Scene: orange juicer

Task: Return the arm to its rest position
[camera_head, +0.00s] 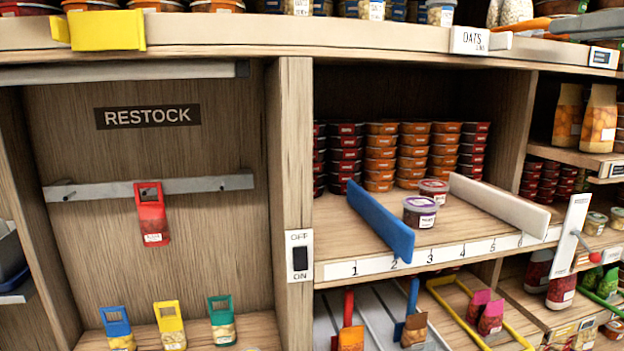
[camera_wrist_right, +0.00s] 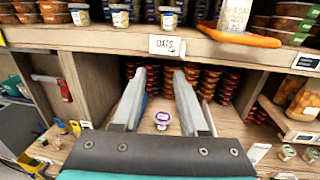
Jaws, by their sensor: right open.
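My right gripper (camera_wrist_right: 159,74) shows in the right wrist view, with its two grey fingers apart. No object is between the fingertips, which point toward the shelving. Beyond and between the fingers, a small white cup with a purple lid (camera_wrist_right: 161,117) stands on a shelf. In the head view this purple-lidded cup (camera_head: 420,212) stands on the numbered shelf, with a red-lidded cup (camera_head: 433,190) behind it. I cannot make out either gripper in the head view. My left gripper is in neither view.
A blue divider (camera_head: 381,222) and a white divider (camera_head: 499,205) flank the cups. Stacked tubs (camera_head: 381,155) stand behind them. The upper shelf edge (camera_head: 300,38) crosses the view. A wooden post (camera_head: 293,150) separates the RESTOCK bay, where a red packet (camera_head: 152,222) hangs on a rail.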

